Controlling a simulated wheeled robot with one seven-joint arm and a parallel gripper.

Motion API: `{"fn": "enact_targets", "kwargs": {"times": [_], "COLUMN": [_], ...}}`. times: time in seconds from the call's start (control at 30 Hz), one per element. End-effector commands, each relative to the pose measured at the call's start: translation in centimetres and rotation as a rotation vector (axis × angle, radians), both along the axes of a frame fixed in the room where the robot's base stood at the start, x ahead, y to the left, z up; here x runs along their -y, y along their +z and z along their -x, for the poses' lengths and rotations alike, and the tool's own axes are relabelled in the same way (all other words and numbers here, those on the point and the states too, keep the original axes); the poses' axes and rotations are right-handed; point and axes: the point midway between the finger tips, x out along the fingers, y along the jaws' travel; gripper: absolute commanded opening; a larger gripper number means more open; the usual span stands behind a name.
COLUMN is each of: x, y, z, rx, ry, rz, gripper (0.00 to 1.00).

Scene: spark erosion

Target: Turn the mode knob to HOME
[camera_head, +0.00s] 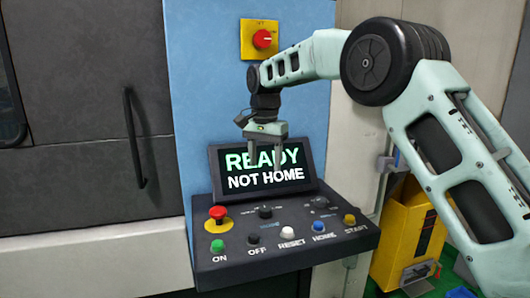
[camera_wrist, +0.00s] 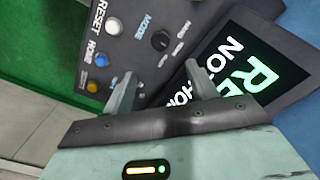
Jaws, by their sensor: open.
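The mode knob (camera_head: 265,211) is a small black rotary knob on the dark sloped control panel (camera_head: 225,270), just below the screen's left half. In the wrist view the knob (camera_wrist: 160,40) stands beside the blue MODE lettering. Its exact pointer setting is too small to read. My gripper (camera_head: 266,166) is open and empty, pointing down in front of the screen, above and apart from the knob. In the wrist view my fingers (camera_wrist: 160,80) are spread, with the knob beyond them. The screen (camera_head: 264,168) reads READY NOT HOME.
A red mushroom button (camera_head: 218,213) stands left of the knob. A second black knob (camera_head: 319,202) is to its right. Below are green, black, white, blue (camera_head: 319,225) and yellow buttons. A red switch (camera_head: 262,38) on a yellow plate is on the blue wall.

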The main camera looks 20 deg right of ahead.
Motion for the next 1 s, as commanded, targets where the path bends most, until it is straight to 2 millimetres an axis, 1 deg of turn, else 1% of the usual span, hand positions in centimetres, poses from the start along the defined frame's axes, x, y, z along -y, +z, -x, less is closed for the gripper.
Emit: {"fn": "enact_targets", "kwargs": {"times": [0.03, 0.1, 0.23, 0.37, 0.67, 0.7, 0.77, 0.87, 0.97, 1.0], "x": [0.0, 0.0, 0.0, 0.0, 0.0, -0.3, -0.9, -2.9, -5.4, -6.4], "y": [0.8, 1.8, 2.9, 3.2, 3.2, 3.2, 3.1, 2.6, 1.8, 1.3], "z": [0.0, -0.1, 0.0, 0.0, 0.0, 0.3, 1.1, 3.6, 7.6, 9.4], "rx": [0.004, 0.002, 0.001, -0.001, -0.001, -0.002, -0.003, -0.005, -0.004, -0.003], "ry": [0.000, 0.000, 0.001, 0.001, 0.001, 0.014, 0.052, 0.166, 0.329, 0.398], "rz": [-0.001, -0.001, 0.001, 0.001, 0.001, -0.003, -0.013, -0.038, -0.071, -0.082], "gripper": [0.58, 0.58, 0.58, 0.58, 0.58, 0.58, 0.58, 0.58, 0.58, 0.58]}}
